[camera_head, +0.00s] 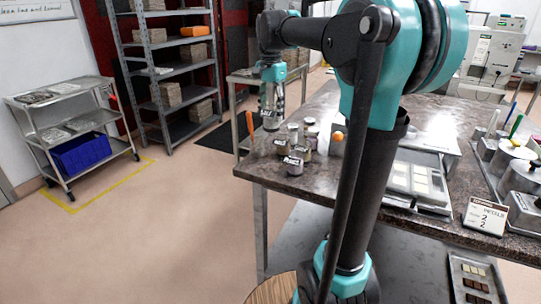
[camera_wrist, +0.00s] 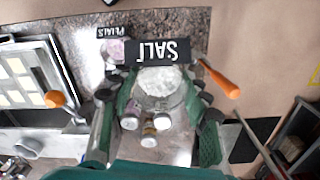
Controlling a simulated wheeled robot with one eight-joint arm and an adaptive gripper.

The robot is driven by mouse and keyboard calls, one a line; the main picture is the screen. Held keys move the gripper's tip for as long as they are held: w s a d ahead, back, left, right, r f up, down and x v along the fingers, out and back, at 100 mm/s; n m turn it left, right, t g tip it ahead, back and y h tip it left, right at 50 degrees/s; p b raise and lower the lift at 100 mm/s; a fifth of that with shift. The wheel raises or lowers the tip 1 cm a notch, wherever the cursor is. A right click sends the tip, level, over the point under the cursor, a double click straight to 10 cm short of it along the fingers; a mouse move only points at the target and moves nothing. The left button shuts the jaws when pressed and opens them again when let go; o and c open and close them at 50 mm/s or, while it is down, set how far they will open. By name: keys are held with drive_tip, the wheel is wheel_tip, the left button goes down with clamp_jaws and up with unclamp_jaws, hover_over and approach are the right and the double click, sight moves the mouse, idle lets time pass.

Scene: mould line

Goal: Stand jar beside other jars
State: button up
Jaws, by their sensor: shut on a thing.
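The held jar (camera_wrist: 158,82) has white contents and a black label reading SALT, upside down in the wrist view. My gripper (camera_wrist: 153,92) is shut around it, one finger on each side. In the head view my gripper (camera_head: 271,88) hangs at the table's left corner, with the jar (camera_head: 270,119) below it, apparently above the tabletop. The other jars (camera_head: 295,164) stand in a loose group just right of it.
The dark stone table (camera_head: 345,120) carries a tray of pale blocks (camera_head: 420,182) on the right. A shelf rack (camera_head: 165,70) and a cart with a blue bin (camera_head: 80,153) stand left, across open floor.

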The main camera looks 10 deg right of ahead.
wheel_tip(320, 180, down, 15)
drive_tip(key=shift+d, duration=0.15)
drive_tip(key=shift+f, duration=0.15)
idle(0.4)
drive_tip(key=o, duration=1.2)
drive_tip(key=shift+o, duration=0.2)
wheel_tip(320, 180, up, 12)
drive_tip(key=shift+r, duration=0.2)
